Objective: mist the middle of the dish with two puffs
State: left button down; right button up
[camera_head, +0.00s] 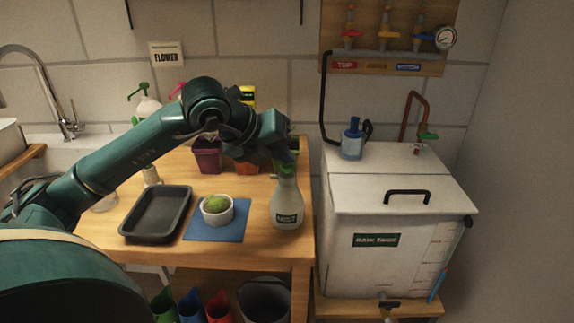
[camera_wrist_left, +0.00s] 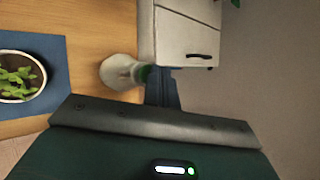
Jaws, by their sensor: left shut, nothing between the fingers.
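The mist bottle (camera_head: 287,208), white with a green head and a label, stands upright on the wooden bench near its right edge. It also shows in the wrist view (camera_wrist_left: 117,72). The dish (camera_head: 230,213) is a small white bowl with a green plant in it, on a blue mat (camera_head: 215,235), left of the bottle. In the wrist view the dish (camera_wrist_left: 40,86) is at the left edge. My left gripper (camera_head: 286,156) is shut and empty, right at the bottle's head, partly hiding it. Whether they touch is unclear. My right gripper is out of view.
A dark tray (camera_head: 131,235) lies left of the mat. Plant pots (camera_head: 206,160) stand behind. A white lidded tank (camera_head: 370,265) with a blue bottle (camera_head: 352,143) on top stands right of the bench. A sink tap (camera_head: 66,120) is at far left.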

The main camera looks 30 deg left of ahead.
aim_at(283, 168)
pick_arm(q)
jog(key=shift+f, duration=0.1)
dwell(0.3)
jog(key=shift+r, duration=0.4)
notch_tip(283, 168, up, 6)
jog(key=p, duration=0.5)
dwell(1.2)
dwell(1.4)
